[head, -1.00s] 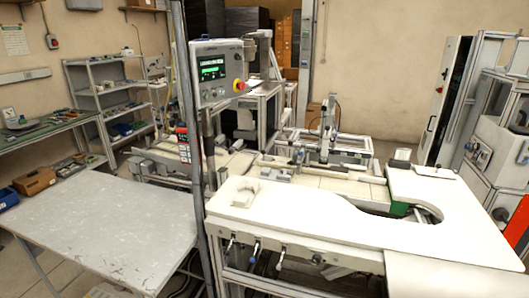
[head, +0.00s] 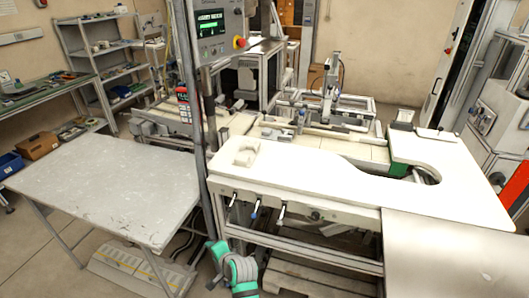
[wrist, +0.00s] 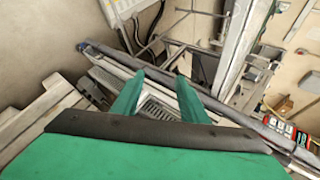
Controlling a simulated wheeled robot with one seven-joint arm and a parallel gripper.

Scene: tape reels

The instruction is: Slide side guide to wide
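My gripper (wrist: 161,78) shows in the wrist view as two green fingers, apart, with nothing between them. In the head view my green and grey arm rises at the bottom, in front of the white machine table (head: 310,172), and my fingertips cannot be made out. On the conveyor section behind the white table are long bars and a small upright post (head: 329,88). I cannot tell for certain which part is the side guide. My gripper touches nothing that I can see.
A control panel (head: 212,22) on a grey pole stands left of the white table. Several small levers (head: 282,213) hang under the table's front edge. A grey worktable (head: 105,185) stands at left, with a striped step (head: 130,265) below. Open floor lies at lower left.

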